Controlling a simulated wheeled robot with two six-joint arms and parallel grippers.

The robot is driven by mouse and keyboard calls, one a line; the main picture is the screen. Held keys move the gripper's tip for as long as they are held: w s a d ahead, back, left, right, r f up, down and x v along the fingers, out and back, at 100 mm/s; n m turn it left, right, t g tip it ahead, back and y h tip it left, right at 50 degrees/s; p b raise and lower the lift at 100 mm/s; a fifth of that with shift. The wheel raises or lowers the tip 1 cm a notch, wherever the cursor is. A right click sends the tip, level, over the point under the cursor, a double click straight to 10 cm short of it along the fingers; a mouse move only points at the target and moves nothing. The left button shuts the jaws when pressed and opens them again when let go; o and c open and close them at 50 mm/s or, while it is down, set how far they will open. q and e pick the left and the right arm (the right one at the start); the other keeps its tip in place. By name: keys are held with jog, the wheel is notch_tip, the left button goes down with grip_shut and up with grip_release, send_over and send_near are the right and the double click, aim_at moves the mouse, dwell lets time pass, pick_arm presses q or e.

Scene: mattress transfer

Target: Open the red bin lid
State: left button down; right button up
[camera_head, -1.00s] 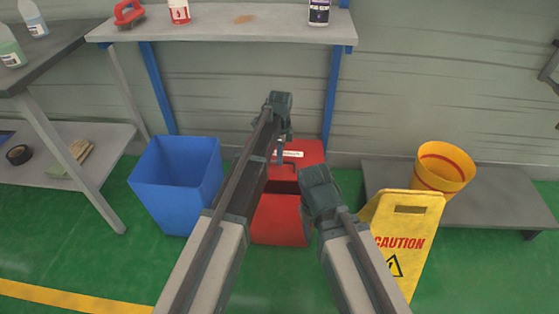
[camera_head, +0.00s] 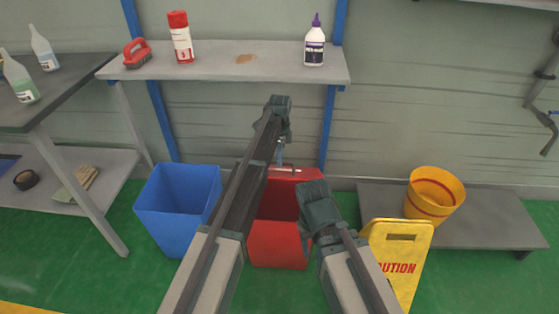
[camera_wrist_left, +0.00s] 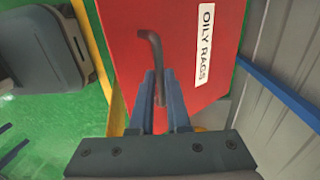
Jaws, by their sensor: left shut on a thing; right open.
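The red bin (camera_head: 278,245) stands on the green floor between the blue bin and the caution sign, and its dark inside shows from above. Its red lid is tilted up at the back; only a thin strip shows in the head view. My right gripper (camera_head: 305,228) is open and empty over the bin's right side.
A blue bin (camera_head: 177,210) stands left of the red bin. A yellow caution sign (camera_head: 400,255), a yellow bucket (camera_head: 435,192) and a low grey bench (camera_head: 485,220) are at right. A grey shelf (camera_head: 215,62) with bottles spans the wall behind.

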pick_arm(q)
jog(key=shift+w, duration=0.5)
jog(key=c, duration=0.9)
grip_release()
jog(key=shift+w+f, duration=0.1)
jog(key=shift+f, duration=0.15)
jog(key=shift+s+r, duration=0.15)
jog(key=shift+s, duration=0.05)
jog(key=shift+r+p, duration=0.4)
jog(key=shift+p, duration=0.15)
jog(key=r+p, duration=1.2)
jog(key=shift+w+r+p, duration=0.4)
